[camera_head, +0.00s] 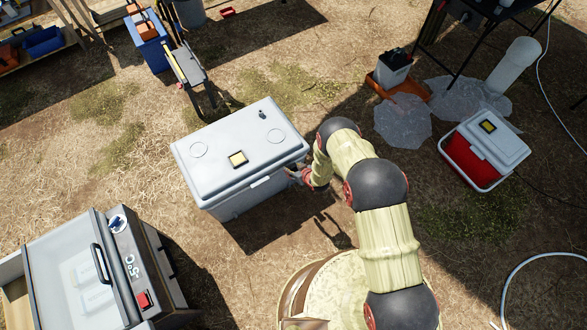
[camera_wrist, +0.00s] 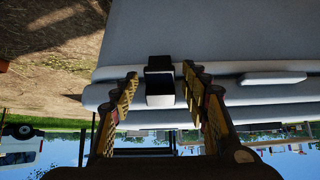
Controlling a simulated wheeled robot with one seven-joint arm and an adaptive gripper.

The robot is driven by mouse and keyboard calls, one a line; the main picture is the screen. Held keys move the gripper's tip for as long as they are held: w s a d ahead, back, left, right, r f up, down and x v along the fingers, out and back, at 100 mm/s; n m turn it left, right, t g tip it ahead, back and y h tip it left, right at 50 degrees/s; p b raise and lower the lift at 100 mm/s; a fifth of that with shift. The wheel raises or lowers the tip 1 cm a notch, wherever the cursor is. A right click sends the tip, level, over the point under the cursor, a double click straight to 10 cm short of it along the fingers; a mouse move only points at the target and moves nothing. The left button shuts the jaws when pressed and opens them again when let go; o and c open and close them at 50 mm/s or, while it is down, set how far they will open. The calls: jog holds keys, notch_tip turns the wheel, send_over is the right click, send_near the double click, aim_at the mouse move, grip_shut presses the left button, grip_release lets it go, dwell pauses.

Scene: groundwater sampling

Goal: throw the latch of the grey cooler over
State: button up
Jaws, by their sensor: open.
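The grey cooler (camera_head: 215,165) stands closed on the ground left of my arm. Its pale body (camera_wrist: 230,30) fills the top of the wrist view, which looks upside down. A small dark latch (camera_wrist: 160,98) sits across the lid seam there. My gripper (camera_wrist: 160,75) is open, one finger on each side of the latch. I cannot tell whether the fingers touch it. In the head view my gripper (camera_head: 301,176) is at the cooler's front right corner, partly hidden by my arm, and the latch is hidden.
A pale raised tab (camera_wrist: 272,78) is on the seam beside the latch. A red and white cooler (camera_head: 484,155) stands at the right. A folding stand (camera_head: 190,72) is behind the grey cooler.

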jog(key=v, duration=1.1)
jog(key=shift+s+r, duration=0.2)
jog(key=shift+d, duration=0.15)
